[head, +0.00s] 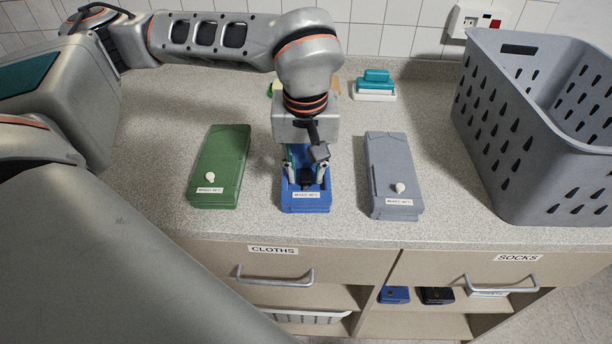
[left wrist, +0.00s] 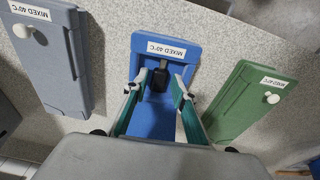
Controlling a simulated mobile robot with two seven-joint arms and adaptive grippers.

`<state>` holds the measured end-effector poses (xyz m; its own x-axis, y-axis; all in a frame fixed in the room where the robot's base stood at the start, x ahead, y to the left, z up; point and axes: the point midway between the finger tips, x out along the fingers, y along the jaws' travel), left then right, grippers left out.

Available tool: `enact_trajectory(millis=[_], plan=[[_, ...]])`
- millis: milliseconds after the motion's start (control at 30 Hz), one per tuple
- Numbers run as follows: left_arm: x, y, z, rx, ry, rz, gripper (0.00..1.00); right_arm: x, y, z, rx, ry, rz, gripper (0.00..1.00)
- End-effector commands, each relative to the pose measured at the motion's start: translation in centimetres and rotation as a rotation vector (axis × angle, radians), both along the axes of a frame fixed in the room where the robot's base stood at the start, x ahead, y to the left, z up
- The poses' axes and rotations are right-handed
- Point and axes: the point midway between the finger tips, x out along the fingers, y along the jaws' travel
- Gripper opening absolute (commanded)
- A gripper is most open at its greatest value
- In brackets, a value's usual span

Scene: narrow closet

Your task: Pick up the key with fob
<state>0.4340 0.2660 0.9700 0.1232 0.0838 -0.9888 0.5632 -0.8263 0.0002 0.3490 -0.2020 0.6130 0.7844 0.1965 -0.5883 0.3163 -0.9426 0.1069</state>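The black key with fob (head: 306,182) lies at the near end of the middle blue container (head: 306,205), just behind its white label. In the left wrist view, the key with fob (left wrist: 160,76) shows as a small black shape between my fingers. My left gripper (head: 306,171) points down over the blue container, with a finger on each side of the key. In the left wrist view, the fingers of my left gripper (left wrist: 160,90) stand apart, and a gap shows beside the key. My right gripper is not in view.
A green lidded box (head: 220,165) stands left of the blue container and a grey one (head: 390,165) right of it, each with a white knob. A grey basket (head: 500,130) stands at the right. A teal-and-white object (head: 376,85) is at the back. Drawers with handles are below.

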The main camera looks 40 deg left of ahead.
Motion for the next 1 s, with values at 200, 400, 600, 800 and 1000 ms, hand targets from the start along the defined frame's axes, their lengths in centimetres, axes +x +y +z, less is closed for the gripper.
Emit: enact_trajectory(millis=[200, 400, 600, 800, 1000], plan=[[0.1, 0.1, -0.8, 0.0, 0.0, 0.001, 0.26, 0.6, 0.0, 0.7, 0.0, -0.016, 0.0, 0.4], [0.1, 0.1, -0.8, 0.0, 0.0, 0.001, 0.06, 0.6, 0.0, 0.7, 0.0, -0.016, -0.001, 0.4], [0.1, 0.1, -0.8, 0.0, 0.0, 0.0, 0.04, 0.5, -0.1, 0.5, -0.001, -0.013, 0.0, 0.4], [0.1, 0.1, -0.6, 0.0, -0.001, 0.0, 0.04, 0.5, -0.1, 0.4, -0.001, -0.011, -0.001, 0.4], [0.2, 0.0, 0.7, 0.0, -0.004, 0.0, 0.04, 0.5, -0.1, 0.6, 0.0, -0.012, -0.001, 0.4]])
